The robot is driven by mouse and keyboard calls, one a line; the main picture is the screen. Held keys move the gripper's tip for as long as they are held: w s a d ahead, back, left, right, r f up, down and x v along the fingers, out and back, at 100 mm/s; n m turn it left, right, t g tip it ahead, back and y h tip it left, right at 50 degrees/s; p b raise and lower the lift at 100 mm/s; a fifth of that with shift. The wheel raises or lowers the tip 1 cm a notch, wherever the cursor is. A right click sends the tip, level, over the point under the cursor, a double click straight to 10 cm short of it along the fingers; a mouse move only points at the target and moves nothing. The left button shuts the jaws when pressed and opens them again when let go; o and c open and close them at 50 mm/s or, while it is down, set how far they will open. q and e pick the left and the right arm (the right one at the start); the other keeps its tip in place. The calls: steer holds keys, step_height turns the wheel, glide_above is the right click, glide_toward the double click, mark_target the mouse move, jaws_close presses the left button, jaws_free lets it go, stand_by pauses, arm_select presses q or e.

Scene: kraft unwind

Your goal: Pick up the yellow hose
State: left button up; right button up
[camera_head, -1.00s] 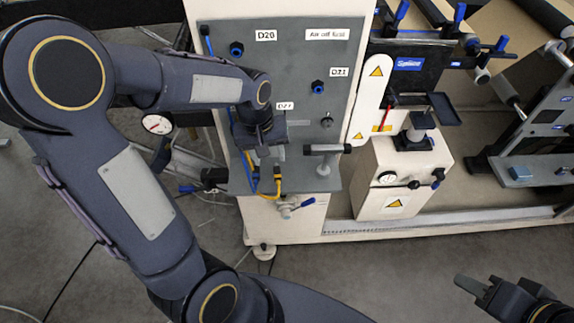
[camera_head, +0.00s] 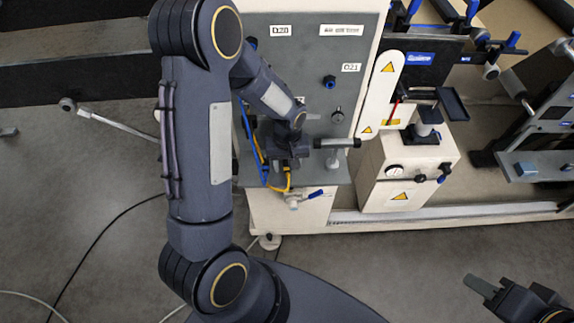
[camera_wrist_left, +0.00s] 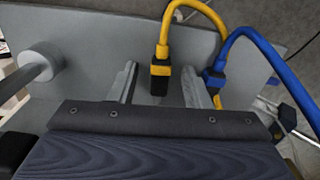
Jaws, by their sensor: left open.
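The yellow hose (camera_head: 276,189) hangs in a loop at the lower edge of the grey panel. In the left wrist view the yellow hose (camera_wrist_left: 163,42) arches up from a black connector with a yellow band (camera_wrist_left: 160,72). My left gripper (camera_head: 291,165) is in front of the panel, its fingertips mostly hidden in the head view. In the left wrist view my left gripper (camera_wrist_left: 160,68) is open, with one finger on each side of the connector; I see no clear contact. My right gripper (camera_head: 482,286) is low at the right, away from the panel; its jaw gap is unclear.
A blue hose (camera_wrist_left: 233,39) with a blue and black connector stands just right of the right finger. A grey cylindrical handle (camera_wrist_left: 38,64) sticks out at the left; it also shows in the head view (camera_head: 335,144).

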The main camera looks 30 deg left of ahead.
arm_select(q)
jaws_close()
steer(key=shift+r, duration=0.1)
stand_by(0.3)
